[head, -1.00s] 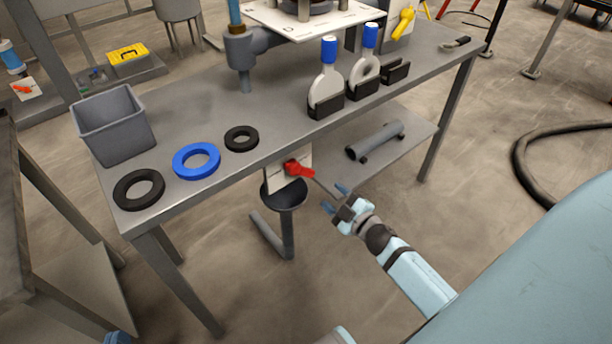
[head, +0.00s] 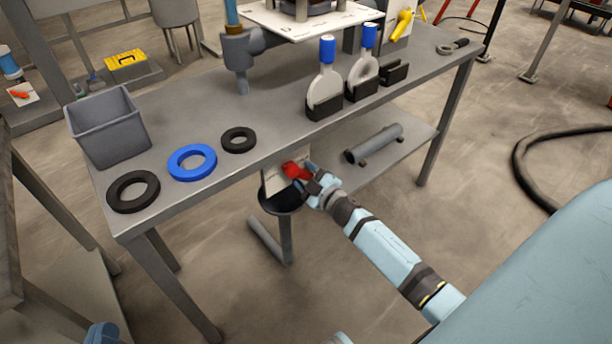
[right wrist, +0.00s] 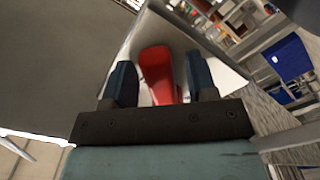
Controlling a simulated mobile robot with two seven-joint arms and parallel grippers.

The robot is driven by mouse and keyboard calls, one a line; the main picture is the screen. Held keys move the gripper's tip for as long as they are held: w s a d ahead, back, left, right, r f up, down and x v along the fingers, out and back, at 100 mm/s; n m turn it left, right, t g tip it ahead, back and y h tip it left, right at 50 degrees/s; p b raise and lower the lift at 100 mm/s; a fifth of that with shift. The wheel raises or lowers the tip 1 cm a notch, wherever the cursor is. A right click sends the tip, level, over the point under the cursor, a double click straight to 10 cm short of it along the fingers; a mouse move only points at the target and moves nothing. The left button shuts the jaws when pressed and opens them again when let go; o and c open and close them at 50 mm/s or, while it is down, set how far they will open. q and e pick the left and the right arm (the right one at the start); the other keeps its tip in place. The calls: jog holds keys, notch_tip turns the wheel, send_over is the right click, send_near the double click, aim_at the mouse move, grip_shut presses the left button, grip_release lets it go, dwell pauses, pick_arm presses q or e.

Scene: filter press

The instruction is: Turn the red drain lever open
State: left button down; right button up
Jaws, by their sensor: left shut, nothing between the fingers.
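The red drain lever (head: 293,170) sits on a pale plate (head: 272,183) under the front edge of the workbench, above a dark funnel (head: 284,202). My right gripper (head: 312,181) is at the lever, reaching in from the lower right. In the right wrist view, the red lever (right wrist: 158,72) lies between the two fingers (right wrist: 161,82), with a visible gap on each side. The right gripper is open around it.
The workbench (head: 215,170) carries a grey bin (head: 108,128), a blue ring (head: 192,162), two black rings and two blue-handled tools. A grey pipe piece (head: 373,145) lies on the lower shelf to the right. The floor in front is open.

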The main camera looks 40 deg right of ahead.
grip_shut()
